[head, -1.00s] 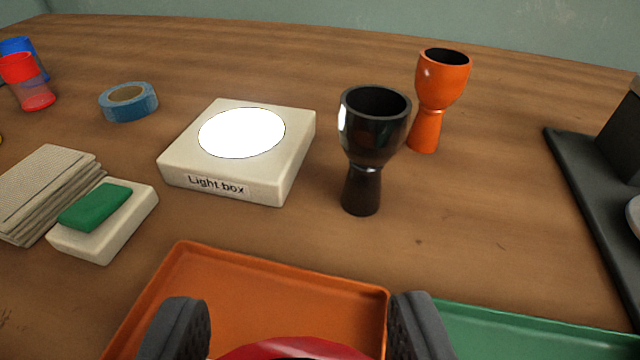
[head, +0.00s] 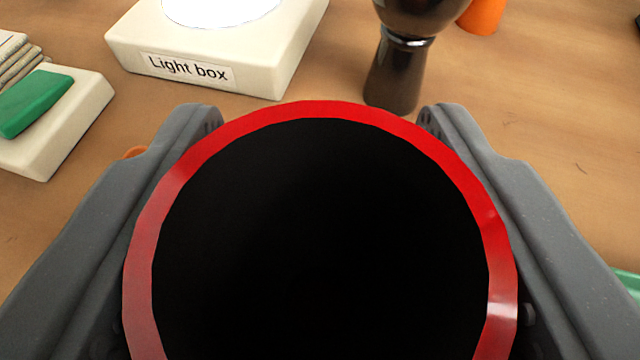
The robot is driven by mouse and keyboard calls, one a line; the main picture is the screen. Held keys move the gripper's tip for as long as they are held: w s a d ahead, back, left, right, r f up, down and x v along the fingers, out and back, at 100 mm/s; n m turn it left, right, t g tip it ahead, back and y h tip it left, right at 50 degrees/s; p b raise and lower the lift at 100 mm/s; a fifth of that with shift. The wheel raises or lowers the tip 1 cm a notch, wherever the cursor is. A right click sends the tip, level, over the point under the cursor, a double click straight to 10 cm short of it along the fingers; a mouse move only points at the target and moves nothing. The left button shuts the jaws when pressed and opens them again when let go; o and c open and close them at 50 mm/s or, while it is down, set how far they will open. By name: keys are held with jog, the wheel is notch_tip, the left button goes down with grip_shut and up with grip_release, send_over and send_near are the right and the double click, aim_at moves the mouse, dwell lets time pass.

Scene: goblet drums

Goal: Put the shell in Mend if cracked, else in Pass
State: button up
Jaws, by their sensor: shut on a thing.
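A red goblet drum shell (head: 318,110) fills the lower middle of the head view, its round mouth turned to the camera. Its inside is black and shows no detail. No crack shows on the visible rim; the outer wall and foot are hidden. My gripper (head: 318,125) is shut on the shell, one grey finger on each side of it. The light box (head: 190,70), cream with a bright white disc on top, stands beyond the shell at the upper left. A sliver of the green tray (head: 628,283) shows at the right edge. No Mend or Pass label is readable.
A black goblet shell (head: 394,75) stands upright just beyond the red one, right of the light box. Part of an orange shell (head: 482,15) shows behind it. A green block on a white block (head: 60,125) lies at left.

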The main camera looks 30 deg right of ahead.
jog(key=o, duration=1.1)
jog(key=shift+c, duration=0.2)
jog(key=shift+s+a+r, duration=0.25)
jog(key=shift+s+r, duration=0.05)
jog(key=shift+s, duration=0.1)
jog(key=p+v, duration=0.2)
jog(key=v, duration=0.9)
